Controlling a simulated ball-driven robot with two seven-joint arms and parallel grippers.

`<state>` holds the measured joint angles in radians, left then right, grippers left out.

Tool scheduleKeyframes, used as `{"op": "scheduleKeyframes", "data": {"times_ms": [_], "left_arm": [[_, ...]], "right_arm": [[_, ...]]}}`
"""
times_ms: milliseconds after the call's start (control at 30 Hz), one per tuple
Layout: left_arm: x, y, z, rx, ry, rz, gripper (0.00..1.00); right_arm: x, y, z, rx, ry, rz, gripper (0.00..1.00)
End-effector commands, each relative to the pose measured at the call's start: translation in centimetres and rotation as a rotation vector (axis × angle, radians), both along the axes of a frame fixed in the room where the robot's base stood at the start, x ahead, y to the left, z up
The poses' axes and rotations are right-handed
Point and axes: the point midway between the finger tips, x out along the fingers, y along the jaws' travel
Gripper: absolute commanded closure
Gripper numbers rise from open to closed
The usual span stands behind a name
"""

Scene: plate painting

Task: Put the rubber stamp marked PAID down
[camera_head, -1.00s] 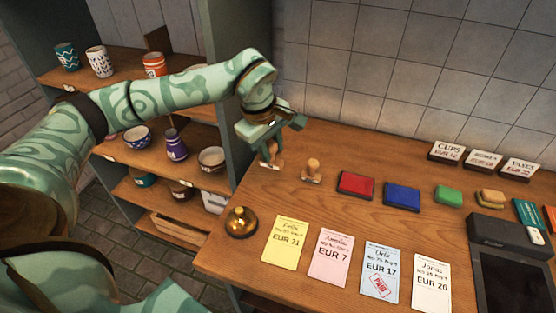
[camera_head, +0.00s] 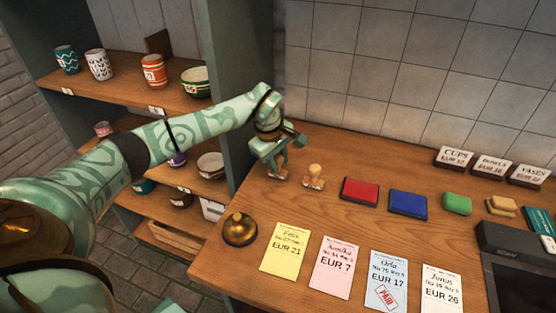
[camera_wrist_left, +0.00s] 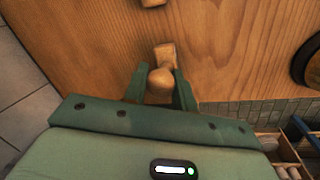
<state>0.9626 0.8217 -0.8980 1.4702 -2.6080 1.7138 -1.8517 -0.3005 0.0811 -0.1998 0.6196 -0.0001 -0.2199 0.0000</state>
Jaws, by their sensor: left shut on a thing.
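My left gripper (camera_head: 277,163) is shut on a wooden stamp (camera_head: 281,177) at the back left of the counter. In the left wrist view the stamp's round handle (camera_wrist_left: 161,80) sits between the two green fingers, with its block beyond the fingertips. The stamp looks upright, at or just above the wood; I cannot tell if it touches. Its marking is hidden. A second wooden stamp (camera_head: 314,176) stands on the counter just to the right. A red PAID print (camera_head: 386,298) shows on the blue slip (camera_head: 387,268). My right gripper is not in view.
A red pad (camera_head: 360,191) and a blue pad (camera_head: 408,204) lie to the right, then a green block (camera_head: 457,203). A brass bell (camera_head: 239,229) stands near the front left edge. Several price slips lie along the front. Pottery shelves stand at left.

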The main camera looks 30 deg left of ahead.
Motion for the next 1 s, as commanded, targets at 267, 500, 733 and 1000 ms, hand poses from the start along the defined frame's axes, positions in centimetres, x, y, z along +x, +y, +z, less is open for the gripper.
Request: {"op": "scheduleKeyframes", "data": {"times_ms": [267,500,733,1000], "left_arm": [[0.0,0.0,-0.2,0.000,0.000,0.000,0.51],[0.0,0.0,-0.2,0.000,0.000,0.000,0.51],[-0.5,0.2,3.2,0.002,-0.006,0.000,0.51],[-1.9,0.5,9.3,0.001,-0.005,0.000,0.51]], "right_arm": [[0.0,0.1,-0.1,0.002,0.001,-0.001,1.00],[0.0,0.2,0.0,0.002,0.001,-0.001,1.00],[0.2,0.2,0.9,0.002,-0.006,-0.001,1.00],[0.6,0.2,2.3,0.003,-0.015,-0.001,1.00]]}}
